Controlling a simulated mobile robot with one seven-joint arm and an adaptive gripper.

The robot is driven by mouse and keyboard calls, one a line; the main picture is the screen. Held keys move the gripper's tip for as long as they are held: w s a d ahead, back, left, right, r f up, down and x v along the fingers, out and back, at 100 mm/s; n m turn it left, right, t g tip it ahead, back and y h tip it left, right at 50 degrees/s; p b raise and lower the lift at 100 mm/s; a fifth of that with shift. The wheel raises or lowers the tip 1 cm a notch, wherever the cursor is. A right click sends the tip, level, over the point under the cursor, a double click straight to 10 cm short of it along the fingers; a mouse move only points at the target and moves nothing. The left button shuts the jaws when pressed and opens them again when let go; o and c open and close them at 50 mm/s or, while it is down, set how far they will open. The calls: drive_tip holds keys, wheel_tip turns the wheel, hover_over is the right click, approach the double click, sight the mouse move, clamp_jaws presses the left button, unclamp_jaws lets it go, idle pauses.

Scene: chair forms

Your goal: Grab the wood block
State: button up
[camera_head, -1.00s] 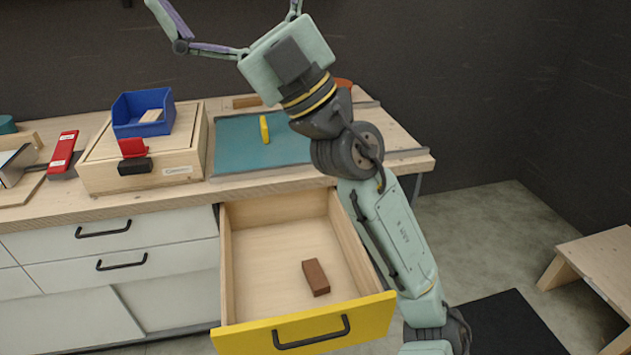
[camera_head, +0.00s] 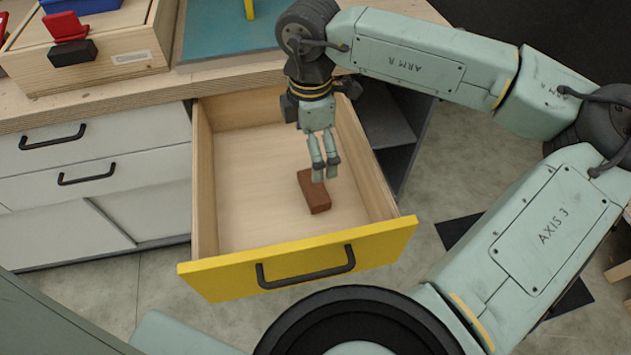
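The wood block (camera_head: 317,201) is a reddish-brown rectangular piece lying on the floor of the open drawer (camera_head: 262,210), right of its middle. My gripper (camera_head: 325,175) points down into the drawer, with its fingertips over or beside the block in the picture. The two fingers are close together with a small gap between them. They hide part of the block's right side. I cannot tell whether the fingers touch the block or hang above it.
The drawer has wooden side walls and a yellow front (camera_head: 225,272) with a black handle (camera_head: 305,268). The worktop (camera_head: 130,95) above carries a wooden box (camera_head: 120,70) and a teal mat (camera_head: 225,42). White closed drawers (camera_head: 95,150) are on the left.

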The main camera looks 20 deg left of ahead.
hover_over(313, 186)
wheel_tip(313, 186, down, 6)
drive_tip(key=shift+w+a+p, duration=0.15)
drive_tip(key=shift+p, duration=0.25)
drive_tip(key=f+p, duration=0.1)
drive_tip(key=f, duration=0.4)
drive_tip(key=shift+d+f, duration=0.1)
drive_tip(key=shift+d, duration=0.1)
drive_tip(key=c, duration=1.1)
